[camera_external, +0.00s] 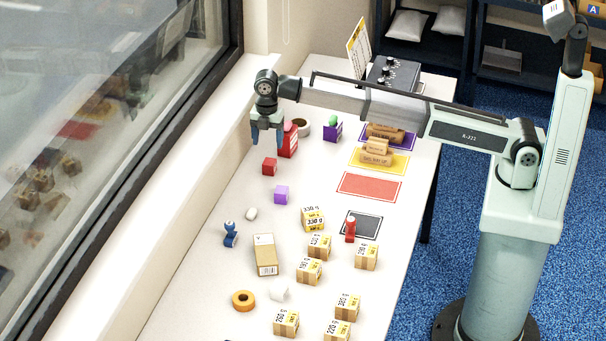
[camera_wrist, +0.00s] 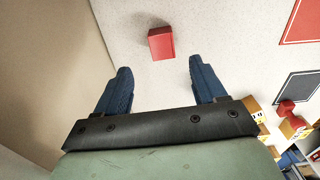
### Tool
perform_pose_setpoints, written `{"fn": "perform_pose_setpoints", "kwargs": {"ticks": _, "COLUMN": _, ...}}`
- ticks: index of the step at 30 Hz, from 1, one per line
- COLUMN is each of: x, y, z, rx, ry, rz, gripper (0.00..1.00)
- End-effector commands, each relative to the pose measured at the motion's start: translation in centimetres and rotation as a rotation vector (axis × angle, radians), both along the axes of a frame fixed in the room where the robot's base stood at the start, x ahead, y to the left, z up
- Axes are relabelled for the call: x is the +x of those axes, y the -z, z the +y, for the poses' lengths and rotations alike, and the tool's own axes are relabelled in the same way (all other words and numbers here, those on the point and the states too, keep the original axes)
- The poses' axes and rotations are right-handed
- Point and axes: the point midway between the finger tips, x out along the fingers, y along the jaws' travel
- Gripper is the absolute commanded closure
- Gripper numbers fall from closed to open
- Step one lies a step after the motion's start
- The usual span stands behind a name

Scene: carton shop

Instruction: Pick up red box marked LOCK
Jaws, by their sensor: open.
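A small red cube-shaped box (camera_external: 269,166) sits on the white table just below my gripper (camera_external: 267,140). A taller red box (camera_external: 291,142) with a white marking stands behind my gripper, partly hidden by it. I cannot read LOCK on either. In the wrist view a plain red box (camera_wrist: 161,42) lies beyond the fingertips, roughly midway between them; it looks like the small one. My gripper (camera_wrist: 158,66) is open and empty, its blue fingers pointing down above the table, apart from the box.
A purple cube (camera_external: 281,194) lies nearer the front. A tape roll (camera_external: 302,128) and purple box (camera_external: 332,132) stand behind. The red mat (camera_external: 370,187) is bare; the yellow mat (camera_external: 400,163) carries cartons. Several labelled cartons (camera_external: 309,271) fill the front. The window wall (camera_external: 225,125) runs along the left.

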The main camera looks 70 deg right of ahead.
Motion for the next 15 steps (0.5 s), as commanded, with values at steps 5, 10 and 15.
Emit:
{"fn": "perform_pose_setpoints", "kwargs": {"ticks": 5, "x": -0.1, "y": 2.8, "z": 0.0, "rx": 0.0, "ry": 0.001, "rz": 0.001, "gripper": 0.3}}
{"fn": "perform_pose_setpoints", "kwargs": {"ticks": 10, "x": -0.1, "y": 4.1, "z": 0.0, "rx": 0.001, "ry": 0.001, "rz": 0.0, "gripper": 0.3}}
{"fn": "perform_pose_setpoints", "kwargs": {"ticks": 15, "x": -0.1, "y": 4.6, "z": 0.0, "rx": 0.001, "ry": 0.001, "rz": 0.0, "gripper": 0.3}}
